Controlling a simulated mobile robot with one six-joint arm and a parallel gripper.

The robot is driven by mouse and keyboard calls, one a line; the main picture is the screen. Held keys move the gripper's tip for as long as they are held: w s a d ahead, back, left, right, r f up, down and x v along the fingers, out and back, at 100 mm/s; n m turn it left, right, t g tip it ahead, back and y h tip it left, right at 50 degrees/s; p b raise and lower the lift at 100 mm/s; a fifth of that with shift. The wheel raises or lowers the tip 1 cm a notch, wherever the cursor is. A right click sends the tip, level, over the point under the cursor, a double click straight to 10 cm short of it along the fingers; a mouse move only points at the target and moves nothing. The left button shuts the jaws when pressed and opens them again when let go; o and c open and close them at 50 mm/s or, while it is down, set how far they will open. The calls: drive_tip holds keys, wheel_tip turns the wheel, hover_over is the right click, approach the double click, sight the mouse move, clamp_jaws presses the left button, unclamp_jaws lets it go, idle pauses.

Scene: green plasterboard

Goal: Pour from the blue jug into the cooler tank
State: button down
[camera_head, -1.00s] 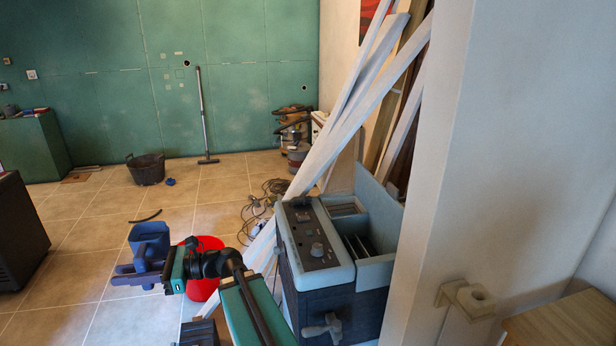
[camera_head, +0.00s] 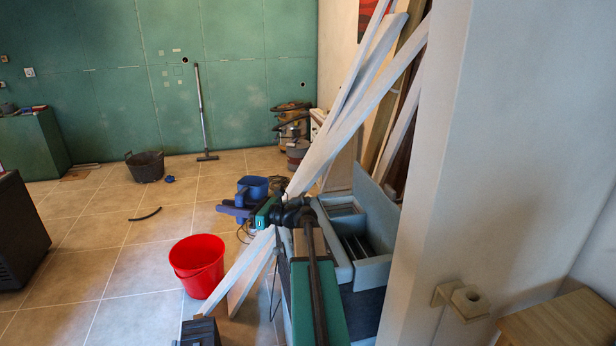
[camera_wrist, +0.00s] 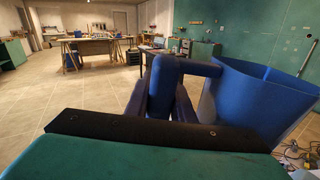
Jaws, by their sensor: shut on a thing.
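The blue jug (camera_head: 253,187) is held upright at the end of my arm. My gripper (camera_head: 236,209) is shut on its handle, left of the cooler. In the wrist view the jug (camera_wrist: 258,100) fills the right side, with its handle (camera_wrist: 166,85) between the fingers; its contents are hidden. The cooler (camera_head: 368,262), a light blue-grey box with a dark lower body, stands right of my gripper against the wall. An open compartment (camera_head: 362,225) with slats shows in its top. My arm covers most of its control panel.
A red bucket (camera_head: 198,264) stands on the tiles left of my arm. White planks (camera_head: 345,128) lean across behind the jug and cooler. A wall corner (camera_head: 440,180) is close on the right.

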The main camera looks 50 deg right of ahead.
drive_tip(key=s+d+r+m+h+p, duration=0.1)
drive_tip(key=s+d, duration=0.4)
drive_tip(key=d, duration=0.8)
drive_tip(key=s+d+r+m+t+h+p, duration=0.1)
drive_tip(key=s+d+m+h, duration=0.3)
drive_tip(key=d, duration=0.9)
drive_tip(key=shift+s+r+t+h, duration=0.3)
drive_tip(key=shift+s+r+h, duration=0.2)
drive_tip(key=shift+r+h, duration=0.15)
drive_tip(key=shift+d+f+m+p, duration=0.1)
drive_tip(key=shift+m+p, duration=0.2)
drive_tip(key=shift+p, duration=0.05)
drive_tip(key=f+m+p, duration=0.1)
drive_tip(key=m+p, duration=0.1)
drive_tip(key=d+f+m+p, duration=0.1)
drive_tip(key=m+p, duration=0.1)
drive_tip(key=shift+m+p, duration=0.3)
drive_tip(key=shift+m, duration=0.1)
drive_tip(key=shift+a+f, duration=0.1)
drive_tip(key=shift+f, duration=0.1)
drive_tip(key=shift+d+r+m+p, duration=0.4)
drive_tip(key=shift+r+m+p, duration=0.4)
drive_tip(key=shift+p, duration=0.65)
idle(2.0)
